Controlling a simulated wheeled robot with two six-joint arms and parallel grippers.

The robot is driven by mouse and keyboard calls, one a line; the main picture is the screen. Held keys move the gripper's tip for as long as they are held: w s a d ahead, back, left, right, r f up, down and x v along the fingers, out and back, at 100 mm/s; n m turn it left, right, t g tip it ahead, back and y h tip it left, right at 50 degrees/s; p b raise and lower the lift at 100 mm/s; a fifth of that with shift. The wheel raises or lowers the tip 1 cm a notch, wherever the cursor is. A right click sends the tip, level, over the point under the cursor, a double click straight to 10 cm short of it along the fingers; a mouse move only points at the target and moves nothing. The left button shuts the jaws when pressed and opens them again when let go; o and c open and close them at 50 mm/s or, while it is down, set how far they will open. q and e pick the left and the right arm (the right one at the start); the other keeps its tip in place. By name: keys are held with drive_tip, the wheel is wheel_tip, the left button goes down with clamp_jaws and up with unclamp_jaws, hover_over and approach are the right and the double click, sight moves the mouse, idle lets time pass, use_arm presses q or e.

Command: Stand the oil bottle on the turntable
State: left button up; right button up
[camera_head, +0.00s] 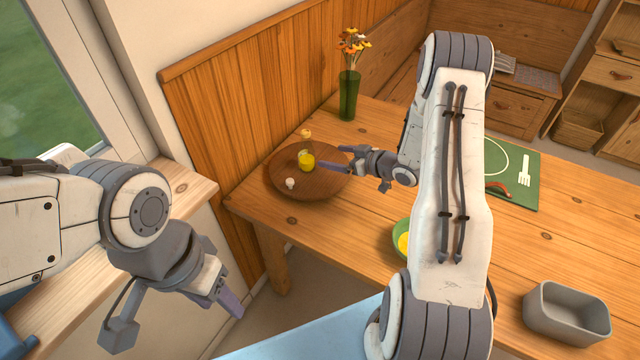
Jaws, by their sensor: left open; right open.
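The turntable (325,187) is a round dark wooden disc near the table's left end. What looks like the oil bottle, with a yellow lower part (306,163) and a small yellowish top, appears upright on the disc; its clear middle is hard to make out. My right gripper (334,157) is open just right of the bottle, its fingers pointing left over the disc. It looks apart from the bottle, with nothing between its fingers. My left gripper (177,318) is open and empty at lower left, off the table and far from the turntable.
A small white item (290,183) is on the turntable's front left. A green vase of flowers (349,95) stands behind. A green bowl (400,237) is partly hidden by my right arm. Wood panelling borders the left.

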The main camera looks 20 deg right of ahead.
drive_tip(key=s+a+r+g+h, duration=0.2)
drive_tip(key=a+r, duration=0.3)
drive_tip(key=a, duration=0.3)
drive_tip(key=s+a+r+g+h, duration=0.25)
drive_tip(key=a+r, duration=0.25)
drive_tip(key=a, duration=0.3)
drive_tip(key=s+a+r+g, duration=0.1)
drive_tip(key=s+a+g, duration=0.1)
drive_tip(key=s, duration=0.8)
drive_tip(key=s+a+r+n+g, duration=0.1)
drive_tip(key=s+a+r+g, duration=0.1)
drive_tip(key=s, duration=0.8)
drive_tip(key=s+a+r+n+g, duration=0.1)
drive_tip(key=s+a, duration=0.4)
drive_tip(key=s, duration=0.6)
drive_tip(key=shift+r+g, duration=0.6)
drive_tip(key=shift+g, duration=0.65)
drive_tip(key=shift+h, duration=0.25)
